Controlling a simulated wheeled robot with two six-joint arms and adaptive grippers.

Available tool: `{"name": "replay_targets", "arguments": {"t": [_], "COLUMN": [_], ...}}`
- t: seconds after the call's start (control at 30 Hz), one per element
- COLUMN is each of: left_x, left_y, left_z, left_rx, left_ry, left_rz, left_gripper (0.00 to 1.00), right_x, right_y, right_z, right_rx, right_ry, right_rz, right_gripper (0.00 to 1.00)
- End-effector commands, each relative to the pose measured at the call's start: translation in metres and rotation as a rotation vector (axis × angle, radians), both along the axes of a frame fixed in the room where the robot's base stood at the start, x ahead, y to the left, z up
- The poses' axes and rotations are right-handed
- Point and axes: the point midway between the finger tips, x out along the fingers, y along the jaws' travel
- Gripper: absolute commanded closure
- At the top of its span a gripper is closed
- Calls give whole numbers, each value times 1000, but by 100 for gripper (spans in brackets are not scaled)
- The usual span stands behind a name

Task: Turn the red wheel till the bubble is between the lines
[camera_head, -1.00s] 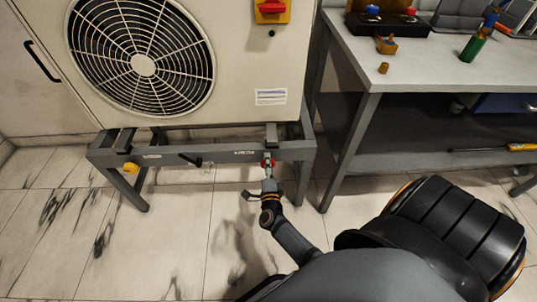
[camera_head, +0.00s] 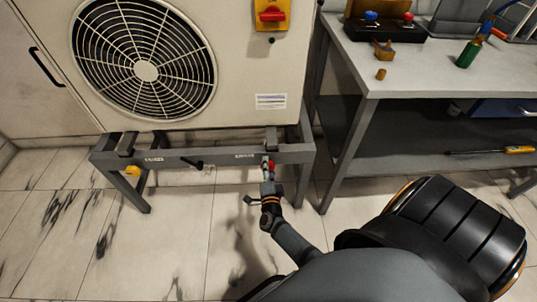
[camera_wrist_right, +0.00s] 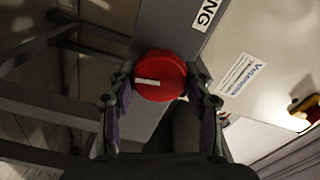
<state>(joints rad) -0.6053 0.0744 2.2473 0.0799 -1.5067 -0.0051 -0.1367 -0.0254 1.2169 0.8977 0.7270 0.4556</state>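The red wheel (camera_wrist_right: 172,66) is a round knob with a white mark on its face. It sits under the grey frame's beam, and a little of its red also shows in the head view (camera_head: 271,167). My right gripper (camera_head: 268,172) is at the wheel, reaching up from below. In the right wrist view the fingers (camera_wrist_right: 160,70) stand on either side of the wheel, their tips against its rim. The white mark lies slightly tilted, left of the wheel's middle. No bubble or lines can be made out in either view. My left gripper is not in view.
The grey frame (camera_head: 220,157) carries a large beige fan unit (camera_head: 240,60). A black handle (camera_head: 192,163) and a yellow part (camera_head: 133,171) are farther left on the frame. A grey workbench (camera_head: 440,75) with tools stands at the right. The tiled floor below is open.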

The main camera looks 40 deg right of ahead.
Motion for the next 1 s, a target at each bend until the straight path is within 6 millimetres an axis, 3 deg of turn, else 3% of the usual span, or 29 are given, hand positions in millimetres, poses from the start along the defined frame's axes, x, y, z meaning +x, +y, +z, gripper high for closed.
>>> {"name": "replay_targets", "arguments": {"t": [0.03, 0.17, 0.53, 0.8, 1.0], "left_x": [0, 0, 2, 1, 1], "left_y": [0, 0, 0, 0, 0], "left_z": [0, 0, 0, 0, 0], "left_rx": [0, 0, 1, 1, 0], "left_ry": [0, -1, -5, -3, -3], "left_rz": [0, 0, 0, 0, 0], "left_gripper": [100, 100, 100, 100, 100], "right_x": [0, 0, -5, -47, -64], "right_y": [0, 0, 3, 29, 39], "right_z": [-1, -1, -1, -1, -1], "right_rx": [1, 1, 2, 3, 1], "right_ry": [2, 2, 1, 3, 0], "right_rz": [0, 0, 0, 0, 0], "right_gripper": [45, 27, 27, 27, 27]}}
